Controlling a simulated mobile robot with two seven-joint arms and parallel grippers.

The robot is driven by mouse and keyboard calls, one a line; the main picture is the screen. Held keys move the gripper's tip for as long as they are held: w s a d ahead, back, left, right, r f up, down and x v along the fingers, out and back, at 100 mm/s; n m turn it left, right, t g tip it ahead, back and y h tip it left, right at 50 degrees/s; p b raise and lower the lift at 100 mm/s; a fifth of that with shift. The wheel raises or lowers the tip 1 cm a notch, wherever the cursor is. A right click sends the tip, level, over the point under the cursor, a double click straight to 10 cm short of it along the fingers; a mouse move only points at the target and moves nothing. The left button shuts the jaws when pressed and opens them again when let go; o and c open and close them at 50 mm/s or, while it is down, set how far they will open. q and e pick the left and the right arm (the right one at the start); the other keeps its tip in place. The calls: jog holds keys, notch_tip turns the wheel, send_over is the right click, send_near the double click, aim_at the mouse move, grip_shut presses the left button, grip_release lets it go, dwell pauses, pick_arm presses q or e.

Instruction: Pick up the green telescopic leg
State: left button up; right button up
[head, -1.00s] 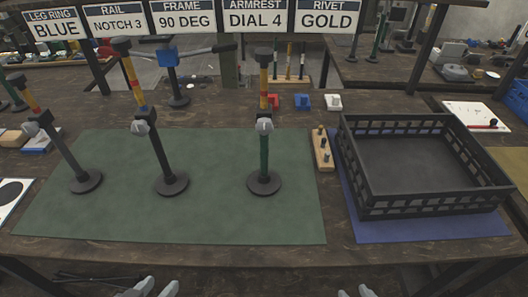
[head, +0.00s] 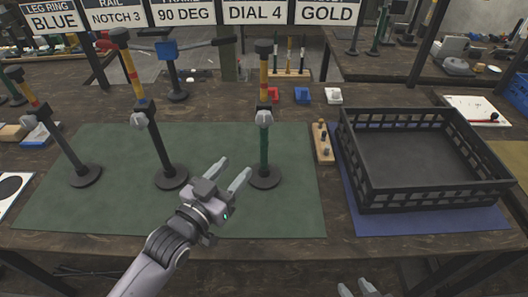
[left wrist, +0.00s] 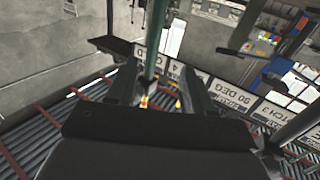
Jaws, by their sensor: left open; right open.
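The green telescopic leg (head: 264,150) stands upright on a round dark base at the right part of the green mat (head: 228,222), with a grey knob and a yellow and red upper section. My left gripper (head: 236,172) is open and empty, low over the mat, just left of and in front of the leg, apart from it. In the left wrist view a green post (left wrist: 157,45), seemingly this leg, shows beyond and between the open fingers. My right gripper (head: 357,289) is open and empty at the bottom edge.
Two dark legs stand on the mat, one in the middle (head: 154,145) and a tilted one at left (head: 66,150). A wooden pin block (head: 324,154) stands close right of the green leg. A black crate (head: 365,187) sits on a blue mat (head: 352,210).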

aim_at(262, 141)
pick_arm(q)
jog(key=shift+s+d+r+x, duration=0.1)
jog(key=shift+d+x, duration=0.05)
jog(key=shift+x, duration=1.65)
jog(key=shift+s+d+r+x, duration=0.1)
jog(key=shift+d+x, duration=0.05)
jog(key=shift+x, duration=1.7)
jog(key=shift+s+d+r+x, duration=0.1)
jog(key=shift+d+x, duration=0.05)
jog(key=shift+x, duration=2.4)
jog(key=shift+c, duration=0.3)
grip_shut()
